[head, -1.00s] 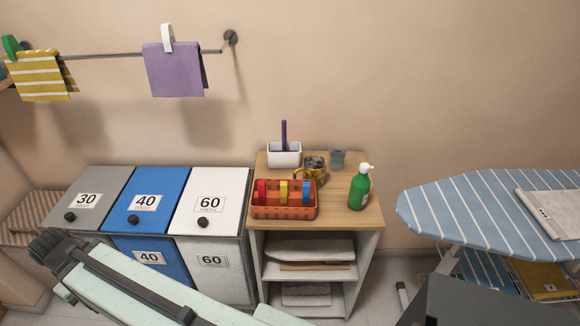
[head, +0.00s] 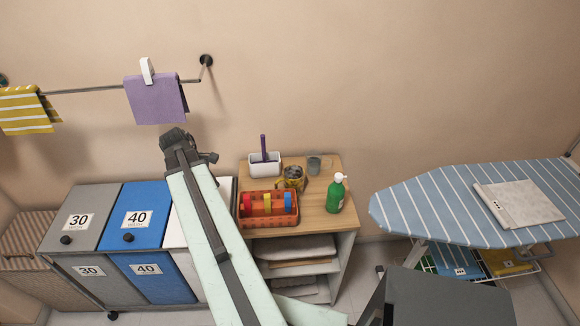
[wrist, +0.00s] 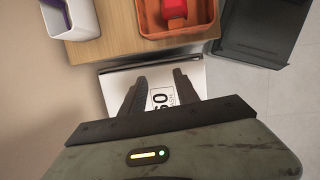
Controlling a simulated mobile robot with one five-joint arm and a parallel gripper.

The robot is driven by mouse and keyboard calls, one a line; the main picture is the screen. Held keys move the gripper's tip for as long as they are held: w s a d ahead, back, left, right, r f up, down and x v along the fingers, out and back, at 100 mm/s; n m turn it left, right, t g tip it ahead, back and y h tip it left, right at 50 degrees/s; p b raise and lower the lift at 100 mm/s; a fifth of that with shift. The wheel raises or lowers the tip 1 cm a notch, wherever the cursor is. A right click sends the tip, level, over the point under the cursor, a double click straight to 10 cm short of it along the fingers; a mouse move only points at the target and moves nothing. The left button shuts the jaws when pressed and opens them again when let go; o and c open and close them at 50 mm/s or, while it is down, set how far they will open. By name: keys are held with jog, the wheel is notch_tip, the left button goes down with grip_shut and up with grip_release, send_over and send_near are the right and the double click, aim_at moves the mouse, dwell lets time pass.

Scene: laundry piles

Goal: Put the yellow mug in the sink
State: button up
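The yellow mug (head: 295,184) stands on the wooden top of a small shelf unit (head: 318,222), behind an orange basket and beside a clear glass. Its inside looks grey and dark. The mug does not show in the wrist view. My gripper (wrist: 161,92) is open and empty in the wrist view, its two dark fingers apart above a white hamper lid. In the head view my arm reaches up to the left of the shelf unit, with its end (head: 188,152) well left of the mug. No sink is in view.
The orange basket (head: 268,222) holds coloured items in front of the mug. A white holder (head: 264,170), a glass (head: 314,166) and a green bottle (head: 336,194) share the top. Hampers (head: 138,216) stand left, an ironing board (head: 440,205) right. A rail with cloths hangs above left.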

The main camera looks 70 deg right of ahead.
jog(key=n+g+p, duration=0.2)
send_near(289, 183)
jog(key=w+a, duration=0.1)
jog(key=w, duration=0.4)
jog(key=b+x, duration=0.7)
jog(key=x, duration=0.1)
jog(key=shift+f, duration=0.25)
jog(key=shift+s+r, duration=0.1)
jog(key=shift+r, duration=0.1)
jog(key=shift+a, duration=0.1)
grip_shut()
jog(key=shift+t, duration=0.3)
